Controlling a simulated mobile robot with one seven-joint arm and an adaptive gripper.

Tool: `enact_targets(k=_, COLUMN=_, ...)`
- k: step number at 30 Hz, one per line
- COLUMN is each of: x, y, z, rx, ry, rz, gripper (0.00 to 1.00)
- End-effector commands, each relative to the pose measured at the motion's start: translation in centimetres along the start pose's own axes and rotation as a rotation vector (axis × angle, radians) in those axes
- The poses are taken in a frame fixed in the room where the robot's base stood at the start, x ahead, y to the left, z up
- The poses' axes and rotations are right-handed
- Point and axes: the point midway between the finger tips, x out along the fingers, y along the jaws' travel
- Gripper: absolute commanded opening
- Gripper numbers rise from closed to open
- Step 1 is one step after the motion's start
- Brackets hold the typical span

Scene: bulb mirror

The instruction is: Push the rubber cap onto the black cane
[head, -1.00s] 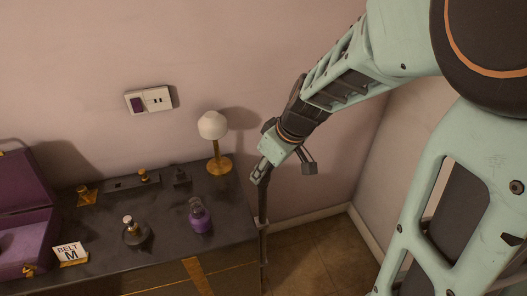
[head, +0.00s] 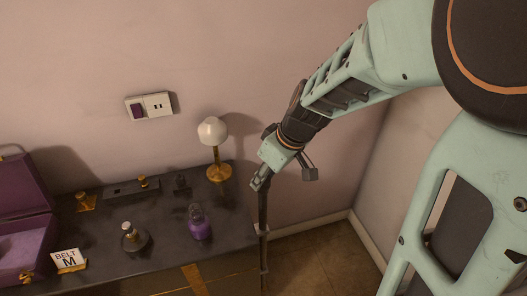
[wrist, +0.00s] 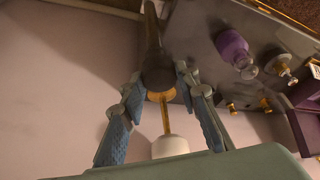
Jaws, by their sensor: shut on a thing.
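The black cane (head: 263,212) stands upright at the right end of the dresser, between it and the bare floor. My gripper (head: 260,185) is at its upper end. In the wrist view my gripper (wrist: 158,78) has its two blue-padded fingers on either side of the cane's dark rounded end (wrist: 157,66), shut on it. The shaft runs away toward the top of that view. A wider grey section (head: 263,229) shows partway down the cane. I cannot make out the rubber cap for certain; the cane's foot is not clearly visible.
The dark dresser (head: 160,262) holds a lamp (head: 218,172) close to my gripper, a purple bottle (head: 199,225), a dark bottle (head: 134,240) and a "BELT M" card (head: 68,259). A purple case (head: 22,230) is at left. Floor (head: 318,262) at right is clear.

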Motion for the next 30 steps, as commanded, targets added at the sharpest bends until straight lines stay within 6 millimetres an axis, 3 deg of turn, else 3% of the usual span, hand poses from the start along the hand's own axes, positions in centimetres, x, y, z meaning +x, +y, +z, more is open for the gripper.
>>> enact_targets(k=24, x=1.9, y=0.0, z=0.8, rx=0.0, ry=0.0, rz=0.0, gripper=0.16)
enact_targets(k=25, x=1.8, y=0.0, z=0.8, rx=0.0, ry=0.0, rz=0.0, gripper=0.31)
enact_targets(k=30, x=1.8, y=0.0, z=0.8, rx=0.0, ry=0.0, rz=0.0, gripper=0.49)
